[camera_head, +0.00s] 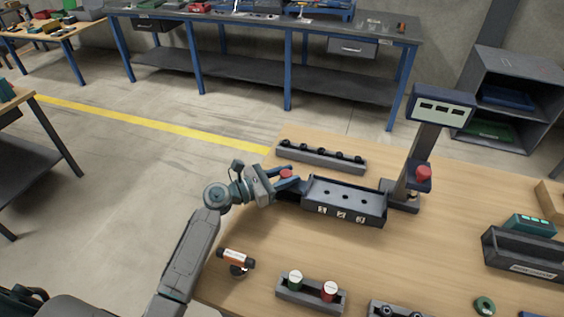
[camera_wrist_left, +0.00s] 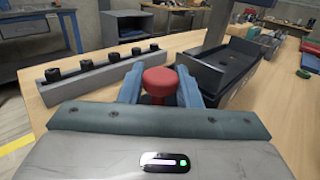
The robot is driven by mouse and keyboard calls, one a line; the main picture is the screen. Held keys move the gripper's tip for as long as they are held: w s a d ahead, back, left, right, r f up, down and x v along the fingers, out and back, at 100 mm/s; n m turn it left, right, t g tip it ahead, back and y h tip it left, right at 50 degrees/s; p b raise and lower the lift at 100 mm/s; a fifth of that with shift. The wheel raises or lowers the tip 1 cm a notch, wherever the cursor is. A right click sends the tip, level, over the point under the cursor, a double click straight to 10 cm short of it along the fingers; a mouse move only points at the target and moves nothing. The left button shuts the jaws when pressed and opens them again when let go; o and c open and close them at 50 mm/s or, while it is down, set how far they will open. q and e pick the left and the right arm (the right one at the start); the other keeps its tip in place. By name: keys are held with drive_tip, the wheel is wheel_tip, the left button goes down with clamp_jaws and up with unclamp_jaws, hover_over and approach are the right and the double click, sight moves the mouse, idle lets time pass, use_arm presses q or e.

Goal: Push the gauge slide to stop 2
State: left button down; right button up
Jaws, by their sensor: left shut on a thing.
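The gauge (camera_head: 375,216) is a dark box on the wooden table, with several holes in its top face and white number labels on its front. A red knob (camera_head: 286,174), apparently the slide's handle, stands at its left end. My left gripper (camera_head: 287,179) comes in from the left and is shut on this knob. In the left wrist view, the red knob (camera_wrist_left: 159,83) stands upright between the two blue fingers, and the gauge (camera_wrist_left: 232,85) lies just beyond to the right. The slide's lower part is hidden by the fingers. My right gripper is not in view.
A rail with black pegs (camera_head: 322,159) lies behind the gauge. A post with a display (camera_head: 441,107) and a red button (camera_head: 423,172) stand at its right. In front are an orange-and-black part (camera_head: 236,258) and a holder with green and red pieces (camera_head: 311,295).

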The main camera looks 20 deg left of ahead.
use_arm(q)
drive_tip(key=shift+d, duration=0.4)
drive_tip(key=c, duration=1.1)
unclamp_jaws()
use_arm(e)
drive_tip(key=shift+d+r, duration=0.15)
use_arm(q)
drive_tip(key=shift+s, duration=0.1)
